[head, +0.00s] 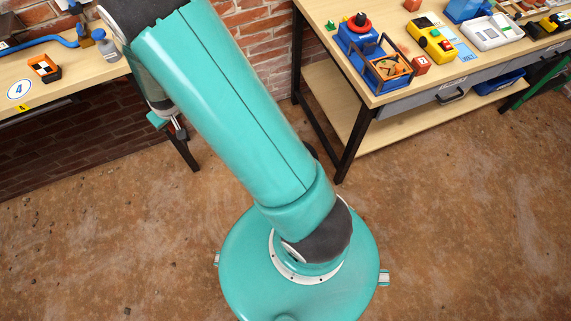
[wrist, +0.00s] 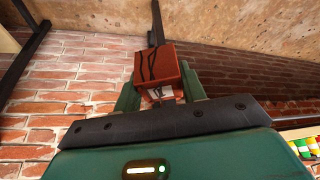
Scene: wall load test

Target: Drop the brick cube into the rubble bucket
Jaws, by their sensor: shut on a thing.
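The brick cube (wrist: 157,64), reddish with dark crack-like lines, is between the fingers of my gripper (wrist: 160,88) in the wrist view. The gripper is shut on it and holds it in the air, with brick wall and floor behind. In the head view my gripper (head: 178,130) shows only partly behind my arm, near the left bench's right end; the cube cannot be made out there. I cannot identify a rubble bucket in either view.
The left bench (head: 85,80) holds a bottle (head: 105,43) and an orange-black block (head: 44,67). Open floor (head: 450,220) lies in front.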

